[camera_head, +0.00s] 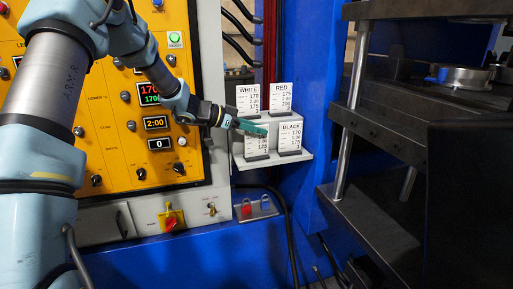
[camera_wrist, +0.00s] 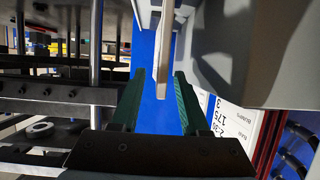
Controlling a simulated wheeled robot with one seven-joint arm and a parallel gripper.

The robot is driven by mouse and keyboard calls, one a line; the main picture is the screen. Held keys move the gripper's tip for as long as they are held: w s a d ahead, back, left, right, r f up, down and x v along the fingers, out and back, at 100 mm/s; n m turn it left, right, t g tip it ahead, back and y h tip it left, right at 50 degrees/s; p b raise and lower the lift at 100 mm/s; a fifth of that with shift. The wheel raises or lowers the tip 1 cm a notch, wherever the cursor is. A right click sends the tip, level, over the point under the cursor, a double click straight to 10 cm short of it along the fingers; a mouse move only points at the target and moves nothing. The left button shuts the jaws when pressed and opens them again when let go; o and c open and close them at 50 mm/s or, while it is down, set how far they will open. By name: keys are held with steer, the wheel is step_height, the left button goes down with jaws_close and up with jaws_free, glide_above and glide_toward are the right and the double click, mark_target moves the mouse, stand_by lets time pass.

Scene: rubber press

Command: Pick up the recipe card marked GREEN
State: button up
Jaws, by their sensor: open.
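Several white recipe cards stand on a small grey two-step rack. The WHITE card (camera_head: 248,98) and RED card (camera_head: 281,97) are at the back, and the BLACK card (camera_head: 290,138) is at the front right. The heading of the front-left card (camera_head: 257,147) is hidden behind my gripper (camera_head: 263,130), so I cannot read whether it says GREEN. My gripper has green fingers and is open at that card's upper part. In the wrist view, a thin pale slab seen edge-on (camera_wrist: 163,60) shows between the open fingertips (camera_wrist: 159,78); contact is not visible.
The rack (camera_head: 305,156) is fixed to a blue panel. A yellow control panel (camera_head: 110,120) stands close on the left. The dark press with its steel posts (camera_head: 350,115) is on the right.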

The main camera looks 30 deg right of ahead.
steer(key=shift+c, duration=0.3)
jaws_close()
stand_by(1.1)
